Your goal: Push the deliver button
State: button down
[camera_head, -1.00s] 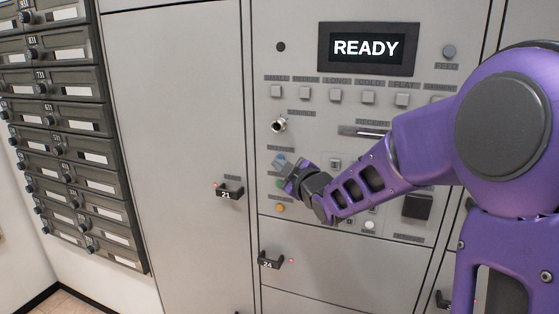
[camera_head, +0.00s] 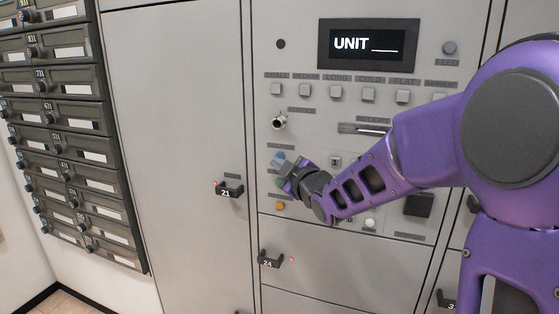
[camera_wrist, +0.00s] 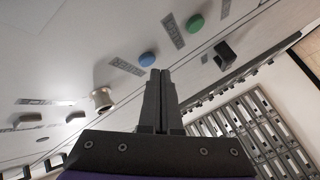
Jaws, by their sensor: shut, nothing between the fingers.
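The grey panel (camera_head: 330,60) carries a column of coloured buttons on its left side: a blue button (camera_head: 278,156), a green one below it, partly behind my gripper, and an orange one (camera_head: 279,206). My gripper (camera_head: 284,163) is shut and empty by the blue button. In the wrist view, its fingertips (camera_wrist: 160,72) overlap the edge of the blue button (camera_wrist: 147,59); contact is unclear. The green button (camera_wrist: 196,23) is farther up. The display (camera_head: 367,45) reads "UNIT ___".
A row of square grey keys (camera_head: 335,92) runs under the display. A round metal lock (camera_head: 279,122) protrudes above the blue button. Locker handle 21 (camera_head: 229,191) sticks out left of the buttons, and handle 24 (camera_head: 269,259) below. Dark mailboxes (camera_head: 65,140) stand at left.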

jog(key=shift+s+a, duration=0.1)
jog(key=shift+s, duration=0.05)
jog(key=shift+s+a+b, duration=0.3)
jog(key=shift+s+b, duration=0.05)
jog(key=shift+s, duration=0.45)
jog(key=shift+s+a+b, duration=0.25)
jog(key=shift+s+b, duration=0.15)
jog(key=shift+s, duration=0.35)
jog(key=shift+s+a+b, duration=0.3)
jog(key=shift+s+b, duration=0.05)
jog(key=shift+s, duration=0.45)
